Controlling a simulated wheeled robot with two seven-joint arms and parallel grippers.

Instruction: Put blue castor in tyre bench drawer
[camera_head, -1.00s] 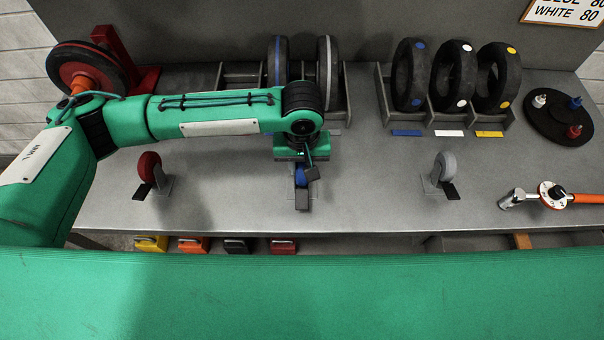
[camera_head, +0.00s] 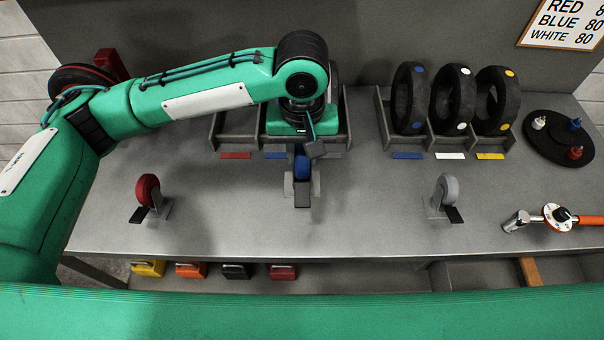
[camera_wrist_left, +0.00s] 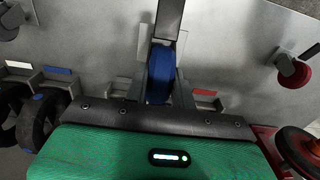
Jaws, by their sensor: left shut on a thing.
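My left gripper (camera_head: 303,178) reaches over the middle of the bench, pointing down. It is shut on the blue castor (camera_head: 303,162), whose blue wheel shows between the fingers; its grey mount is mostly hidden. In the left wrist view the blue wheel (camera_wrist_left: 160,75) sits between the fingers of the gripper (camera_wrist_left: 163,60). Whether it clears the bench top is hard to tell. Below the bench's front edge at the right, what looks like an open drawer (camera_head: 480,270) shows partly, cut off by a green surface in front. My right gripper is out of view.
A red castor (camera_head: 148,190) and a grey castor (camera_head: 445,190) stand on the bench (camera_head: 380,215) either side. Tyre racks (camera_head: 440,140) line the back. A torque wrench (camera_head: 550,217) lies at the right. Several coloured boxes (camera_head: 190,270) sit below the front edge.

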